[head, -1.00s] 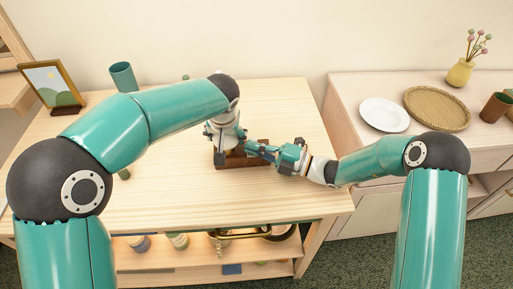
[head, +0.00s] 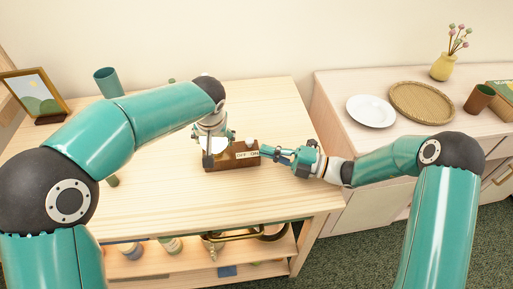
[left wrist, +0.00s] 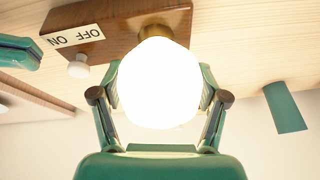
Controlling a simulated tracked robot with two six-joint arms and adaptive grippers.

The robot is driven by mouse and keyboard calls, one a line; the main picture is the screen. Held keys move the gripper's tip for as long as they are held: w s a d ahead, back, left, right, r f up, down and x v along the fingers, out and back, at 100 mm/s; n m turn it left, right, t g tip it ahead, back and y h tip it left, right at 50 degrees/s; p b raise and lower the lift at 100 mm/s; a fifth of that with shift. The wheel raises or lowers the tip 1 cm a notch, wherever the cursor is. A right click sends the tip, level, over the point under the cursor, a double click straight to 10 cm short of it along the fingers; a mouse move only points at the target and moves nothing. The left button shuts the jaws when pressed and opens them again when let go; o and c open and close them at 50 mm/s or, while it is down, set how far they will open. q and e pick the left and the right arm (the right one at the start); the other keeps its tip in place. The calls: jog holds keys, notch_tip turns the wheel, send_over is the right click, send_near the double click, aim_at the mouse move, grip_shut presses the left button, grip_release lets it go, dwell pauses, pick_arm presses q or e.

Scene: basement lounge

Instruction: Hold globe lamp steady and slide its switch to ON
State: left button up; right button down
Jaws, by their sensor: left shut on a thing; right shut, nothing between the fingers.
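The globe lamp stands on the table with a brown wooden base (head: 222,163) and an OFF/ON label (head: 247,155) on it. Its globe (left wrist: 158,84) looks bright glowing white in the left wrist view. My left gripper (left wrist: 160,95) is shut on the globe, one finger on each side. A small white switch knob (left wrist: 78,67) sticks out beside the label; its exact setting is hard to tell. My right gripper (head: 264,152) is shut and empty at the right end of the base; whether it touches is unclear. Its tip shows in the left wrist view (left wrist: 22,54).
A teal cup (head: 106,82) and a framed picture (head: 36,97) stand at the table's back left. A cabinet at right holds a white plate (head: 371,111), woven tray (head: 421,101), yellow vase (head: 443,67) and brown cup (head: 479,99). The table's front is clear.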

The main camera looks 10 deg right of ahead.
jog(key=v, duration=0.5)
jog(key=shift+s+d+f, duration=0.1)
jog(key=shift+s+d, duration=0.1)
jog(key=shift+d, duration=0.1)
pick_arm(q)
jog(key=o, duration=1.4)
jog(key=shift+o, duration=0.2)
